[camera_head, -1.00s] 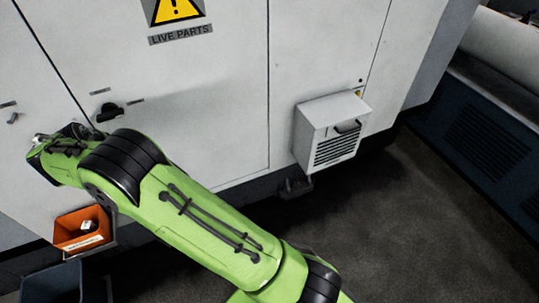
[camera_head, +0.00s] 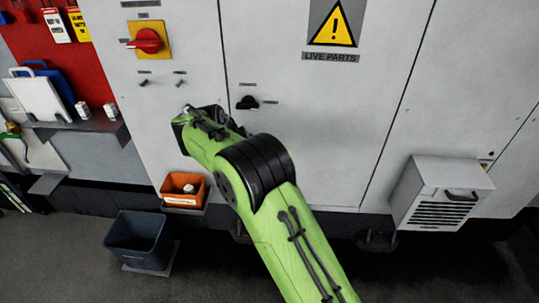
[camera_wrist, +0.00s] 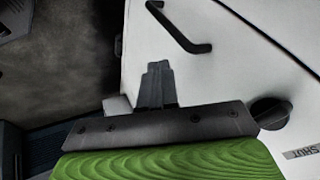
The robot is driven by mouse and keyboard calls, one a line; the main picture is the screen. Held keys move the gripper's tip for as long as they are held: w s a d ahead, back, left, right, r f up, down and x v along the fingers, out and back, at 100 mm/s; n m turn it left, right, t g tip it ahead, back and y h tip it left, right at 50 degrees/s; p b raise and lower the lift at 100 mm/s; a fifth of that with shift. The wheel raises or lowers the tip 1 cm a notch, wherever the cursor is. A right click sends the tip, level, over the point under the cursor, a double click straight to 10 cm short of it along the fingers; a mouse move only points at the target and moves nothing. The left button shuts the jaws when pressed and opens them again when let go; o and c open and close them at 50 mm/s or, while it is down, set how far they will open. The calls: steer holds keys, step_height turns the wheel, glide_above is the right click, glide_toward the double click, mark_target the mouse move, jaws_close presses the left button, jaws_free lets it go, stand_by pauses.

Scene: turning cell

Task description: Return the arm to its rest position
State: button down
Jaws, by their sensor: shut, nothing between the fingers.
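My green arm reaches up from the bottom of the head view toward the pale cabinet front, bent at a black joint. Its wrist end is near the cabinet's left part, above the orange bin, and the fingers are hidden there. In the wrist view my gripper (camera_wrist: 158,68) points at the pale cabinet door (camera_wrist: 190,85). Its dark fingers are together with nothing between them. A black bar handle (camera_wrist: 180,28) is beyond the fingertips, and a dark round knob (camera_wrist: 270,112) is to the right of the gripper's mount.
An orange bin (camera_head: 171,199) with a small pale item is low on the cabinet. A dark open bin (camera_head: 135,243) stands on the floor at left. A grey shelf (camera_head: 85,127) sticks out at left. A vented box (camera_head: 428,205) juts out at right.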

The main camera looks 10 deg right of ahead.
steer(key=w+p+v, duration=0.1)
steer(key=v, duration=0.6)
steer(key=s+d+r+n+y, duration=0.1)
steer(key=s+d+r+n, duration=0.4)
steer(key=s, duration=0.3)
steer(key=s+d+r+n+y, duration=0.1)
steer(key=s+d+r+n, duration=0.4)
steer(key=s, duration=0.3)
steer(key=s+f+n+y, duration=0.1)
steer(key=s+f+n, duration=0.2)
steer(key=s, duration=0.6)
steer(key=s+f+n+y, duration=0.1)
steer(key=s+f+n, duration=0.2)
steer(key=s, duration=0.6)
steer(key=shift+s+d+n, duration=0.25)
steer(key=shift+s+n, duration=0.05)
steer(key=shift+n, duration=0.3)
